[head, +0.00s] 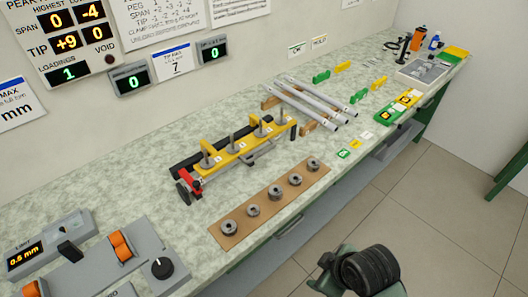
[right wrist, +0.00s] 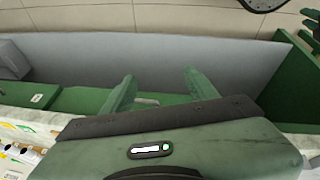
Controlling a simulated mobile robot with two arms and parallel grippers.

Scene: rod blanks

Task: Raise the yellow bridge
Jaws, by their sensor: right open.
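A yellow bridge-like bar (head: 238,151) with upright arches lies along a dark fixture on the bench in the head view. Several grey pegs on round bases stand along it. A red clamp (head: 188,184) sits at its near left end. Whether the bar rests on the fixture or is lifted, I cannot tell. My right gripper (right wrist: 162,92) shows two green fingers apart with nothing between them in the right wrist view. In the head view my right arm (head: 365,270) is off the bench's front edge, to the right of and apart from the yellow bar. My left gripper is not in view.
A brown strip (head: 229,235) with several round weights lies in front of the fixture. Grey rods (head: 308,103) lie on wooden supports behind it. A control box (head: 85,262) with a lever and knob stands at the near left. Floor in front is clear.

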